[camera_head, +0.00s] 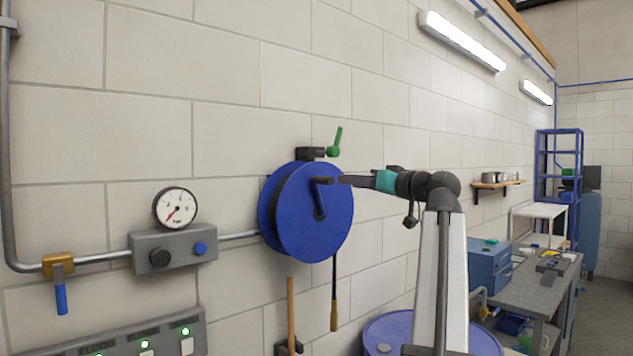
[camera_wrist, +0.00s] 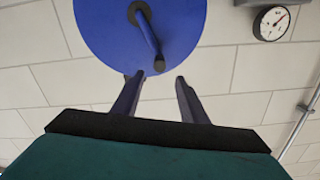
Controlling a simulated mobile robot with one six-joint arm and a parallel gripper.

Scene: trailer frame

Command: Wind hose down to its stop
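The blue hose reel (camera_head: 290,225) is mounted on the block wall, with a dark crank (camera_head: 320,205) on its face. The crank's handle (camera_head: 323,181) is near the top of the disc. A thin dark hose (camera_head: 334,275) hangs below the reel and ends in a yellow-brown piece (camera_head: 334,316). My gripper (camera_head: 346,180) is at the right of the handle, pointing at it. In the wrist view my gripper (camera_wrist: 158,77) has its fingers apart, with the handle's round end (camera_wrist: 159,65) at the gap between the fingertips. Contact cannot be told. The reel's rear is hidden.
A green-levered valve (camera_head: 335,145) sits above the reel. A pressure gauge (camera_head: 175,208) and grey regulator box (camera_head: 173,248) are at left, with a blue-handled pipe valve (camera_head: 60,285). A wooden handle (camera_head: 291,310) stands below the reel. A blue drum (camera_head: 390,335) is at lower right.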

